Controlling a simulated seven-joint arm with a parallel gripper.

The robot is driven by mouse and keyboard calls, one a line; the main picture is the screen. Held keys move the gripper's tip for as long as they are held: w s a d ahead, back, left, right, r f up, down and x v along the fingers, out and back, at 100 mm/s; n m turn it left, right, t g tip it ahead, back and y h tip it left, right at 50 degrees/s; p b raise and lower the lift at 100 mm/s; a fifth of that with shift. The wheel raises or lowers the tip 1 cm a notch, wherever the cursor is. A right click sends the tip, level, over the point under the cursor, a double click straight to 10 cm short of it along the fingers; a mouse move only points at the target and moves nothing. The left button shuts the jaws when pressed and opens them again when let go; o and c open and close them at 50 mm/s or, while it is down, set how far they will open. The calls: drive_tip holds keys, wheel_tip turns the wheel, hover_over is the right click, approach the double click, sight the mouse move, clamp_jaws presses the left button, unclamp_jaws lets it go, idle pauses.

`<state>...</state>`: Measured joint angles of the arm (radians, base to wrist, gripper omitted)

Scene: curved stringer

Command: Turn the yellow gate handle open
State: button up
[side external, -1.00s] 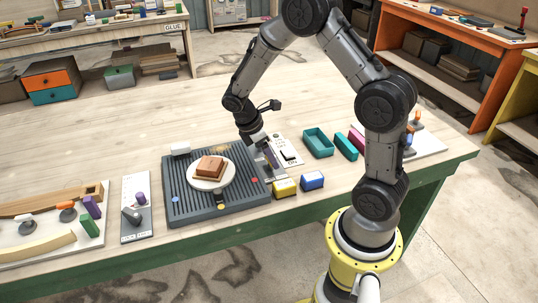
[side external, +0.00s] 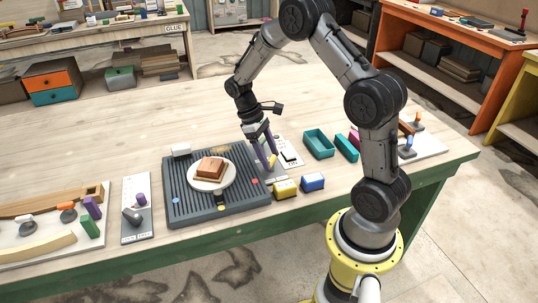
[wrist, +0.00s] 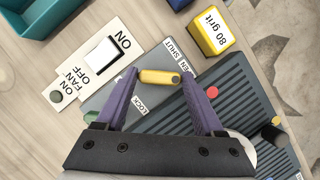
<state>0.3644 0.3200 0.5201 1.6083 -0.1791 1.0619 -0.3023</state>
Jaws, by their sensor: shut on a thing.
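The yellow gate handle (wrist: 159,76) is a short bar on a grey plate with labels reading SHUT and LOCK, and a third label partly hidden. In the wrist view my gripper (wrist: 160,78) has its two purple fingers at the two ends of the handle, shut on it. In the side view my gripper (side external: 270,163) reaches down at the right edge of the ribbed grey bed (side external: 180,205). The handle is mostly hidden behind the fingers there.
A white fan switch panel (wrist: 98,55) is beside the grey plate. A yellow 80 grit block (side external: 285,188) and a blue block (side external: 312,181) sit close in front. A round white plate (side external: 226,183) with a brown block is on the bed. A teal tray (side external: 319,143) stands to the right.

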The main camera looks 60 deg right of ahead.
drive_tip(key=shift+m, duration=0.4)
drive_tip(key=o, duration=1.4)
drive_tip(key=shift+r, duration=0.15)
drive_tip(key=v, duration=1.3)
drive_tip(key=shift+w+d+r, duration=0.1)
drive_tip(key=shift+d+r, duration=0.1)
drive_tip(key=shift+r, duration=0.1)
drive_tip(key=shift+a, duration=0.1)
